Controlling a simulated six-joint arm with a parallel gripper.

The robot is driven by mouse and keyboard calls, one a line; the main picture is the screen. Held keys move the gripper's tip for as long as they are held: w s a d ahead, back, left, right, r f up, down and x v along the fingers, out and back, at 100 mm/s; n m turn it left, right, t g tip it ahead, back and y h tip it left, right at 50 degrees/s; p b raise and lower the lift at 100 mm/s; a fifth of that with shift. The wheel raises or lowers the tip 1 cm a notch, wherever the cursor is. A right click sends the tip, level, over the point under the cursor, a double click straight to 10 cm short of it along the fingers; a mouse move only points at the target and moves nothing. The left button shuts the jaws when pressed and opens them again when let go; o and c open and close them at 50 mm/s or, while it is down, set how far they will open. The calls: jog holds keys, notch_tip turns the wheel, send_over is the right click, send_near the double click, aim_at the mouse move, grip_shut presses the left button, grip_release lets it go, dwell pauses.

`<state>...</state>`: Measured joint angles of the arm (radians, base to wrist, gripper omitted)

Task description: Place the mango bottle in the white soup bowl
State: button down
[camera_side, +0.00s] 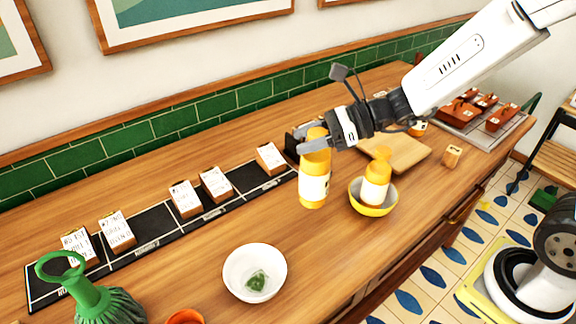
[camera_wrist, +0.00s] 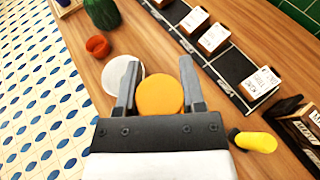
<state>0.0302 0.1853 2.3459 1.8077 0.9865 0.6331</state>
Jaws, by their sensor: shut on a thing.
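A yellow-orange bottle with a pale label (camera_side: 314,183) is upright between the fingers of my gripper (camera_side: 311,145), which is shut on its upper part. I take it for the mango bottle. In the wrist view its round orange top (camera_wrist: 160,96) fills the space between the fingers (camera_wrist: 161,66). Whether its base touches the counter is unclear. The white soup bowl (camera_side: 254,265) stands apart from it, to the lower left, with a green piece inside. In the wrist view the bowl (camera_wrist: 118,74) is partly hidden behind the left finger.
A second yellow bottle (camera_side: 376,184) stands in a yellow bowl (camera_side: 371,209) just right of the held bottle. A black rack with cards (camera_side: 160,222) runs along the back. A green vase (camera_side: 92,300) and orange cup (camera_side: 186,317) are front left. Counter between held bottle and white bowl is clear.

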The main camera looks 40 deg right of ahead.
jog(key=s+a+r+n+g+y, duration=0.1)
jog(key=s+a+r+n+g, duration=0.1)
jog(key=s+a+n+g, duration=0.45)
jog(key=s+a+r+n+g+y, duration=0.1)
jog(key=s+a+r+n+g, duration=0.15)
jog(key=s, duration=0.75)
jog(key=w+a+f, duration=0.8)
jog(key=w+f, duration=0.2)
jog(key=w, duration=0.1)
jog(key=shift+w+m+g, duration=0.15)
jog(key=shift+m+g, duration=0.15)
jog(key=shift+m, duration=0.1)
jog(key=shift+a+f, duration=0.1)
jog(key=shift+a, duration=0.05)
jog(key=shift+w+a+f, duration=0.1)
jog(key=shift+w+f, duration=0.05)
jog(key=shift+f, duration=0.7)
jog(key=shift+w+f, duration=0.1)
jog(key=shift+f, duration=0.95)
